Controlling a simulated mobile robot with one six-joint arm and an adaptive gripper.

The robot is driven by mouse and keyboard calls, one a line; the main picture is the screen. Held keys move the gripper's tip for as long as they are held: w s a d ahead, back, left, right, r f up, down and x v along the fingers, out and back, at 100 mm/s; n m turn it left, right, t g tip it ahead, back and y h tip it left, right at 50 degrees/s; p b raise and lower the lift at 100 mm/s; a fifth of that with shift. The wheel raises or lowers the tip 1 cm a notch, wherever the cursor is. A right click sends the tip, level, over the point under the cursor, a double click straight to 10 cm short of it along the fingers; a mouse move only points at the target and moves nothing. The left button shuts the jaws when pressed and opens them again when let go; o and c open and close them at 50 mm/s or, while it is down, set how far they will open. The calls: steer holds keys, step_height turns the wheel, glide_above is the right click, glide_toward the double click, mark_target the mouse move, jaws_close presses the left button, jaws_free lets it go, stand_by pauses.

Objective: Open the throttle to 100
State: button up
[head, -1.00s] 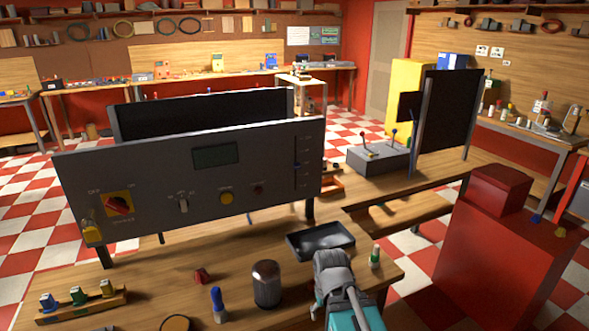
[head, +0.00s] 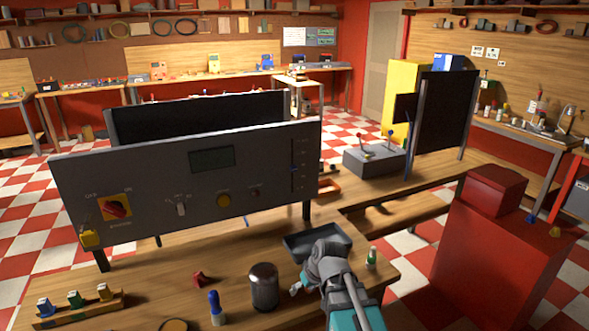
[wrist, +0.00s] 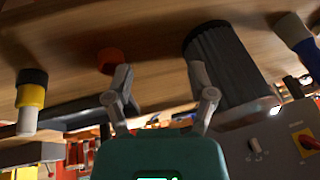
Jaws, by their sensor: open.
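The grey control panel (head: 150,190) stands upright on the wooden bench. My gripper (wrist: 160,68) is open and empty in the wrist view, under a tilted dark ribbed cylinder (wrist: 222,65). In the head view my arm reaches over the bench's front right, apart from the panel.
A black tray (head: 300,244), a dark jar (head: 264,286), a blue-capped bottle (head: 216,308) and a green-capped bottle (head: 371,257) stand near my arm. A grey box with two levers (head: 375,161) is behind, right of the panel. A red cabinet (head: 495,245) stands at right.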

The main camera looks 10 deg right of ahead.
steer(key=w+a+r+n+t+y, duration=0.2)
steer(key=w+a+r+t+y, duration=0.15)
steer(key=w+r, duration=0.4)
steer(key=m+t+h+p, duration=0.2)
steer(key=t, duration=0.9)
glide_toward(295, 169)
steer(key=s, duration=0.4)
steer(key=shift+w+d, duration=0.15)
steer(key=shift+d, duration=0.25)
steer(key=x, duration=1.4)
steer(key=shift+d, duration=0.1)
jaws_close()
